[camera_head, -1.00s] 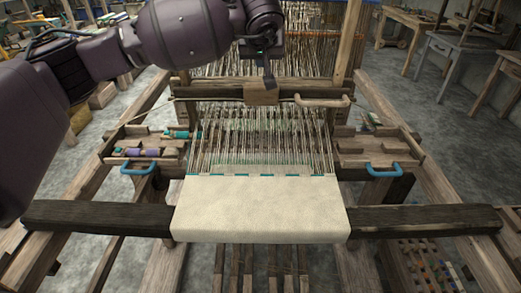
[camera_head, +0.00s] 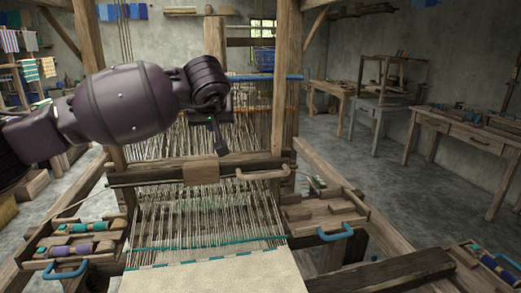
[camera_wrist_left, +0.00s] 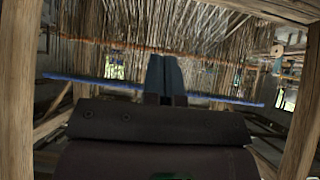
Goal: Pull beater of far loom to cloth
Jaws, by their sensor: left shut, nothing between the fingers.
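The loom's beater (camera_head: 158,177) is a wooden crossbar over the warp threads, with a pale block at its middle and a curved wooden handle (camera_head: 262,174) at its right. Cream cloth (camera_head: 215,275) lies in front, with a teal-marked edge. A stretch of bare warp (camera_head: 205,220) separates beater and cloth. My left gripper (camera_head: 221,150) points down at the beater's top edge, right of the block; I cannot tell whether it touches. Its fingers are together and empty, also in the left wrist view (camera_wrist_left: 165,78). My right gripper is not in view.
Wooden trays with blue handles flank the warp, the left tray (camera_head: 75,240) holding coloured spools and the right tray (camera_head: 325,212) beside a post. Upright loom posts (camera_head: 284,90) stand behind the beater. Work tables (camera_head: 465,135) are at right, with open floor between.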

